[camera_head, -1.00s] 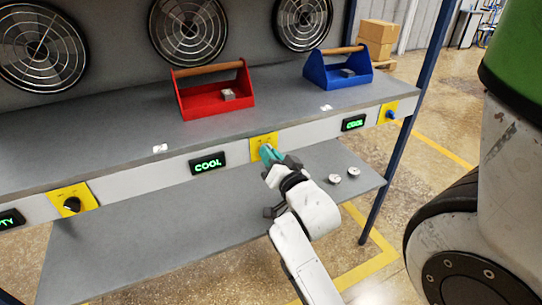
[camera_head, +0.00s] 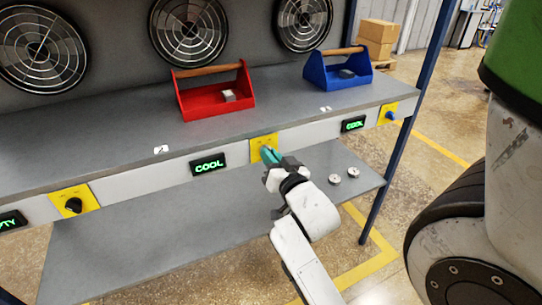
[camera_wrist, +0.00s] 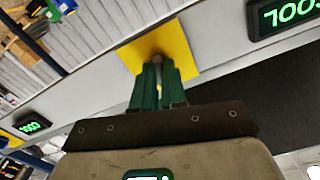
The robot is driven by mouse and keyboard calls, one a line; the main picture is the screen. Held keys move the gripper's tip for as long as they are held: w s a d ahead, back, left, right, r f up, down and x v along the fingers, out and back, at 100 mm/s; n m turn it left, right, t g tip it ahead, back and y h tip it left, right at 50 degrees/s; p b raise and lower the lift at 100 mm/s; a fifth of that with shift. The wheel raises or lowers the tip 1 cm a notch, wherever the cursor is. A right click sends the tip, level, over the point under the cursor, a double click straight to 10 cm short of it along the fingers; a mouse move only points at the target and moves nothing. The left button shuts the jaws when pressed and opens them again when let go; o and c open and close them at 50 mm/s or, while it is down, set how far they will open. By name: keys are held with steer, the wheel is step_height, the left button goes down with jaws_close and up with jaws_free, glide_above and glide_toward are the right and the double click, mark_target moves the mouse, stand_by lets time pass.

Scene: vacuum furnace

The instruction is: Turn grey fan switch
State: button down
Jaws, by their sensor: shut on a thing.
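The grey fan switch (camera_wrist: 157,58) is a small grey knob on a yellow plate (camera_wrist: 186,38) on the shelf's front edge. It is the middle one of the yellow plates in the head view, where the plate (camera_head: 262,141) shows but the knob is hidden behind my fingers. My gripper (camera_head: 266,152) reaches the plate from the front, with its green fingers (camera_wrist: 158,72) shut on the knob. A display (camera_head: 207,163) left of the plate reads COOL in green.
A black knob (camera_head: 74,205) is at left and a blue knob (camera_head: 391,115) at right, each on a yellow plate. A red box (camera_head: 206,104) and a blue box (camera_head: 335,80) stand on the upper shelf, below several fans. Two small round things lie on the lower shelf (camera_head: 160,240).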

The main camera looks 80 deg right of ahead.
steer(key=shift+n+p, duration=0.9)
steer(key=shift+n, duration=3.7)
steer(key=c, duration=1.2)
jaws_free()
steer(key=shift+b+v, duration=1.3)
steer(key=shift+v, duration=4.15)
